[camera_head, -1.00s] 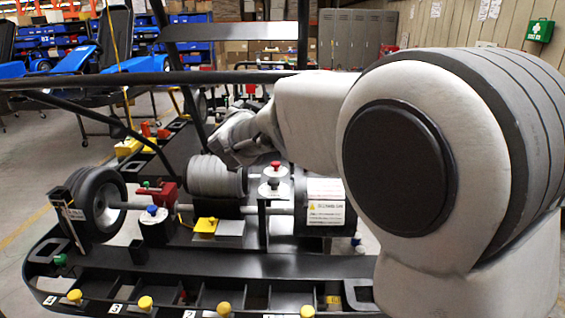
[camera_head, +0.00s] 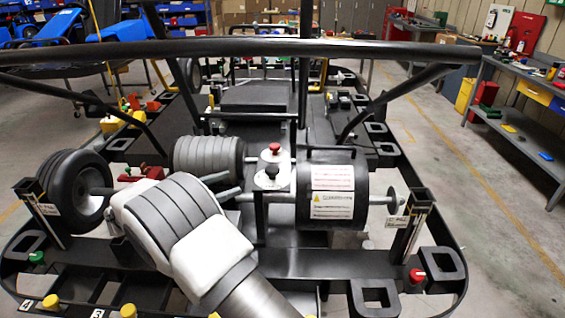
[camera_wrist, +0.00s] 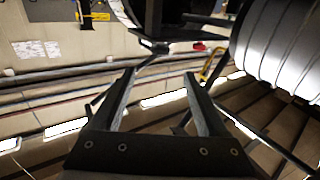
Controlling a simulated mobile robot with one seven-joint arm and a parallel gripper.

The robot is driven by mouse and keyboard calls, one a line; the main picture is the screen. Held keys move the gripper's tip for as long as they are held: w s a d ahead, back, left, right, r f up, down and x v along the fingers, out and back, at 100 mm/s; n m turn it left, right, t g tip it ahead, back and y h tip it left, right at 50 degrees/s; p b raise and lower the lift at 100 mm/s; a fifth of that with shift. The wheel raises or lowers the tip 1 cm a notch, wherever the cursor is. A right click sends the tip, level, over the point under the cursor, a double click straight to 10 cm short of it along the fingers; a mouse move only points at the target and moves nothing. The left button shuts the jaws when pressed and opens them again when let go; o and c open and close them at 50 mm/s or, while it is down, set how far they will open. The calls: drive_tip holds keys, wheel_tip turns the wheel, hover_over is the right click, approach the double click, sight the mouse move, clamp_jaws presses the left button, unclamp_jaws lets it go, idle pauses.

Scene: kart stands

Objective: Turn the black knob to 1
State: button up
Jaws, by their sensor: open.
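The black knob (camera_head: 272,171) shows in the head view on a bracket at the middle of the kart, just in front of and below a red knob (camera_head: 274,148). Its pointer and any number marks around it are too small to read.
A black drum with a warning label (camera_head: 333,205) lies right of the knob, and a grey ribbed cylinder (camera_head: 208,155) lies left. A black bar (camera_head: 240,47) crosses above. Yellow knobs (camera_head: 128,309) line the front edge. A workbench (camera_head: 520,125) stands right, beyond open floor (camera_head: 450,190).

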sight(282, 175)
drive_tip(key=p+x, duration=0.1)
drive_tip(key=x, duration=1.5)
drive_tip(key=shift+w, duration=0.1)
clamp_jaws()
